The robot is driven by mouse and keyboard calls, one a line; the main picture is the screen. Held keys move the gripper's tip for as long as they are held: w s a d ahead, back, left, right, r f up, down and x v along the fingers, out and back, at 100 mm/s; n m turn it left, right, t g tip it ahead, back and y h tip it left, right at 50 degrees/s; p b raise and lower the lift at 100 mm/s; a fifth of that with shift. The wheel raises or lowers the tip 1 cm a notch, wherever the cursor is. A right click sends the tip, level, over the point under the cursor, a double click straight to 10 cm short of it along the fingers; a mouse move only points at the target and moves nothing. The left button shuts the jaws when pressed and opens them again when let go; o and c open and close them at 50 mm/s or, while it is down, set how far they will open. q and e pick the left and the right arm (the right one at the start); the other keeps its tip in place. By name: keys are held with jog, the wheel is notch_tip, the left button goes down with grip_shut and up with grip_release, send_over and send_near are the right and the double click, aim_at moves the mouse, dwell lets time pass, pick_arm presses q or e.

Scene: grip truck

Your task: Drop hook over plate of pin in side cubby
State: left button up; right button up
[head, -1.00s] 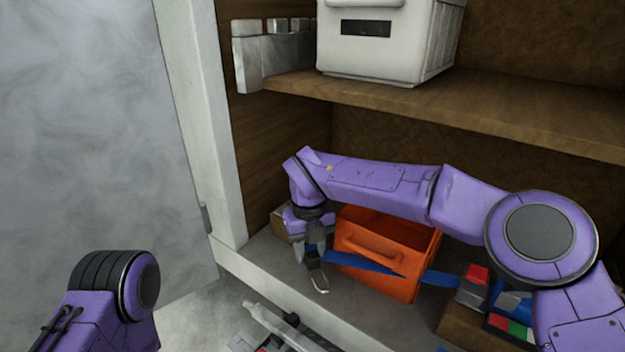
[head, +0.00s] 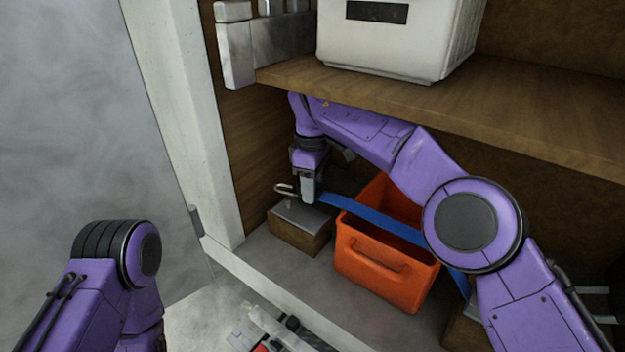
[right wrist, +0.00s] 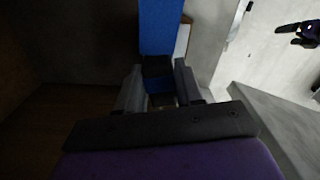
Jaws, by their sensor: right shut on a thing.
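My right gripper (head: 308,198) is shut on the end of a blue strap (head: 375,218), which also shows in the right wrist view (right wrist: 160,28). A metal hook (head: 284,188) sticks out to the left of the jaws. Under it, in the side cubby's left corner, a wooden block (head: 300,238) carries a grey metal plate (head: 304,214). The hook seems just above the plate; I cannot tell whether they touch. The pin is not distinguishable. A small dark shape at the right wrist view's upper right may be my left gripper; its jaws are unclear.
An orange bin (head: 372,270) stands right of the block, and the strap crosses over it. A wooden shelf (head: 480,98) with a white crate (head: 395,45) lies above my right arm. A pale post (head: 185,130) and a low sill (head: 275,288) edge the cubby.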

aim_at(312, 218)
jog(key=shift+w+f+b, duration=0.15)
jog(key=shift+f+b, duration=0.2)
jog(key=shift+b, duration=0.3)
jog(key=shift+f+b, duration=0.6)
jog(key=shift+f, duration=0.1)
notch_tip(312, 218, down, 3)
jog(key=b, duration=0.2)
jog(key=shift+b, duration=0.4)
jog(key=shift+s+f, duration=0.2)
jog(key=shift+f, duration=0.2)
grip_shut()
jog(key=shift+s+f+b, duration=0.1)
jog(key=shift+f+b, duration=0.3)
jog(key=shift+b, duration=0.15)
jog(key=o, duration=1)
grip_release()
jog(key=shift+o, duration=1)
jog(key=shift+r, duration=0.1)
jog(key=shift+a, duration=0.15)
